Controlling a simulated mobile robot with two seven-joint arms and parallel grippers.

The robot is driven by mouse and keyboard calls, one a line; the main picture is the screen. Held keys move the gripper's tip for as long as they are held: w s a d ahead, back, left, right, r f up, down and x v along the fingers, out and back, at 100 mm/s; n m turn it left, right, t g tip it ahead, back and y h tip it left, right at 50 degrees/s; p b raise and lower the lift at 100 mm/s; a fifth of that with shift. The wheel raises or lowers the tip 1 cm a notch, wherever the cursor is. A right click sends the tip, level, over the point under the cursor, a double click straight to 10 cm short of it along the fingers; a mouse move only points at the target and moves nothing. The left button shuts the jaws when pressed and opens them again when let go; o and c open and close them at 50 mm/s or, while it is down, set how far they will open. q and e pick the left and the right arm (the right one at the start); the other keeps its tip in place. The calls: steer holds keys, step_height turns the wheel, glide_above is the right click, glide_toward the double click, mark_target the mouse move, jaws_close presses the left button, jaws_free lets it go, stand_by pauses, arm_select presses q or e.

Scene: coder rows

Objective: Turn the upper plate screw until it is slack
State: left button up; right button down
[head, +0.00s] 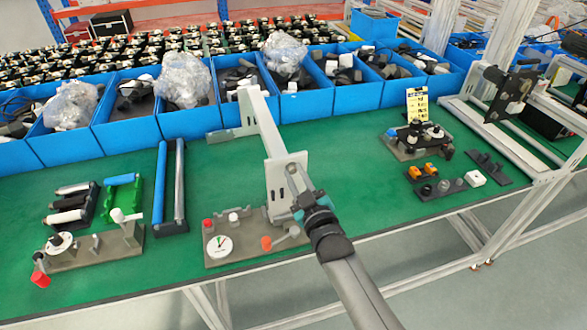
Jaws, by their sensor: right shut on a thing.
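A pale grey upright plate (274,175) stands on a grey base at the front middle of the green bench, with a long pale bar running back from it. My right gripper (296,180) comes in from the lower right and is shut at the upper right part of the plate's face. It is shut on the upper plate screw, which the fingers mostly hide. How far the screw is turned cannot be seen. My left gripper is not in view.
Beside the plate's foot are a round white dial (219,246) and an orange knob (266,243). Blue bins (187,124) line the back. Right is a fixture with a yellow card (417,104). Green bench between is clear.

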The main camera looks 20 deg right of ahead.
steer(key=c, duration=0.8)
jaws_free()
steer(key=shift+c, duration=0.2)
steer(key=m, duration=0.4)
steer(key=shift+m+p, duration=0.3)
steer(key=shift+p, duration=0.1)
steer(key=m, duration=0.5)
steer(key=shift+c, duration=0.2)
